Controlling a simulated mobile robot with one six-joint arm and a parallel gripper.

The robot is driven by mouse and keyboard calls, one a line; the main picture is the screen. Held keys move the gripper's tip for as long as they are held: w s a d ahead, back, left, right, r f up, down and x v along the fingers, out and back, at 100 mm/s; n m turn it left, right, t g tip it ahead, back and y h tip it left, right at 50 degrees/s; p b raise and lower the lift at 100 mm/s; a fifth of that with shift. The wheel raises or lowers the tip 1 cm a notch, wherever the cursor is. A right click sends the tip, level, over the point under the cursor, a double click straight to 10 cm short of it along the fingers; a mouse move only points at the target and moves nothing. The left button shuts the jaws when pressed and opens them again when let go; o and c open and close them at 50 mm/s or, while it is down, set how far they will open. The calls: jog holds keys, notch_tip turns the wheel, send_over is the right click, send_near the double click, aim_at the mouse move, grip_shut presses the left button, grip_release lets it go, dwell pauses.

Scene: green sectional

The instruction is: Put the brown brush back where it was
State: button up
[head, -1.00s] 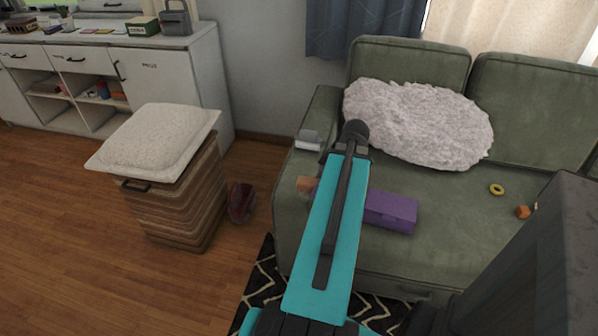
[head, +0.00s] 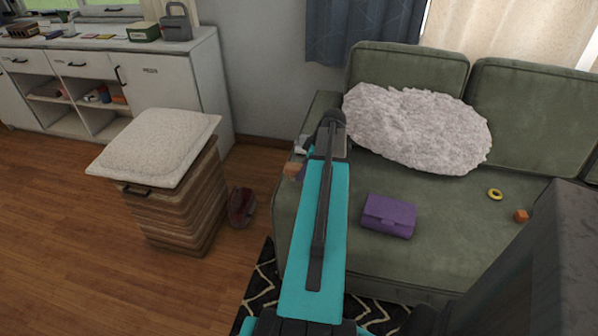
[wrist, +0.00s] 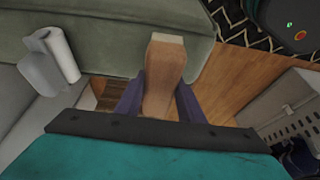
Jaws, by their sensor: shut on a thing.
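The brown brush (wrist: 166,70) is between the two purple fingers of my gripper (wrist: 160,98) in the wrist view. The fingers are shut on it, and its pale flat end points away from the wrist. In the head view only a small brown part of the brush (head: 292,169) shows left of my teal arm, by the sofa's left armrest. My arm hides most of the gripper there. In the wrist view the brush overlaps the green armrest edge and the wooden floor; I cannot tell its height above them.
A white roll (wrist: 56,58) lies on the green sofa's side. A purple case (head: 389,215), a fluffy cushion (head: 420,128), a yellow ring (head: 495,194) and an orange block (head: 521,216) are on the sofa. A wicker hamper (head: 180,205) with a pale cushion stands left.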

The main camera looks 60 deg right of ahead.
aim_at(299, 165)
jog(key=shift+w+d+f, duration=0.1)
jog(key=shift+w+d, duration=0.45)
jog(key=shift+w, duration=0.2)
jog(key=shift+w+d+f, duration=0.1)
jog(key=shift+w+d, duration=0.4)
jog(key=shift+w, duration=0.2)
jog(key=shift+f+p, duration=0.5)
jog(key=shift+f, duration=1.25)
jog(key=shift+f, duration=0.15)
jog(key=o, duration=1.1)
